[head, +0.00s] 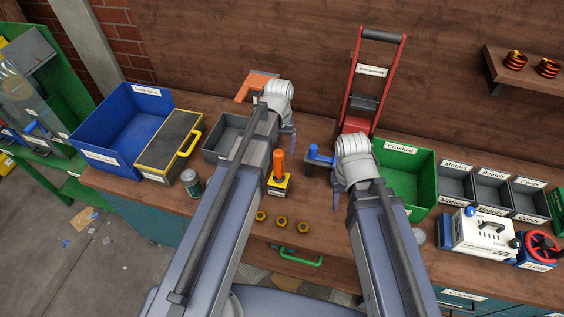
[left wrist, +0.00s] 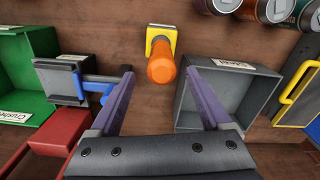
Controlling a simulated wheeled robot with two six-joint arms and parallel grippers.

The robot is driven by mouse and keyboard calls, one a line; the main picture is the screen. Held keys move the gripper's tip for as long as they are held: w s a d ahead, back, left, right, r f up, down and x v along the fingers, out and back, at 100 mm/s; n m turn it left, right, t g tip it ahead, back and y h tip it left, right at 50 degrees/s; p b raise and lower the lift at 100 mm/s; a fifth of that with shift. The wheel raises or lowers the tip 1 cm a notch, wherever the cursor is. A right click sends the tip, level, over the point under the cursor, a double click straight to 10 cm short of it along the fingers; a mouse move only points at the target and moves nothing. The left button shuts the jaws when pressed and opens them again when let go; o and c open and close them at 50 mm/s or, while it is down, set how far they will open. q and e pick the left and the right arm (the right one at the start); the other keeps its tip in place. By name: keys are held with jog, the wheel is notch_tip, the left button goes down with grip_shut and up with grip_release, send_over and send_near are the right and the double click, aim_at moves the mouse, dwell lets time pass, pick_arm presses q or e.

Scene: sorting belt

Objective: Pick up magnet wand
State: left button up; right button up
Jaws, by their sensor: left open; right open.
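The magnet wand, with an orange handle (head: 279,163), stands upright in a small yellow and black holder (head: 279,186) on the bench. In the left wrist view its orange handle (left wrist: 161,65) points toward the camera, with the yellow holder (left wrist: 161,32) beyond it. My left gripper (head: 287,138) is open and empty near the wand. In the left wrist view the handle appears between the spread fingertips (left wrist: 160,72); I cannot tell how far below them it is. My right gripper (head: 336,192) is open, to the right of the wand; the forearm partly hides it.
A blue clamp-like tool (head: 318,157) stands right of the wand. A grey bin (head: 222,142) is to its left. A green bin (head: 398,150) and red hand truck (head: 373,75) are at the right. Several brass nuts (head: 281,222) lie in front.

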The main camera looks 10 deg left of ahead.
aim_at(279, 163)
pick_arm(q)
jog(key=shift+s+a+f+b, duration=0.1)
jog(key=shift+f+b, duration=1.9)
jog(key=shift+s+f+b, duration=0.1)
jog(key=shift+f+b, duration=1.9)
jog(key=shift+r, duration=0.1)
grip_shut()
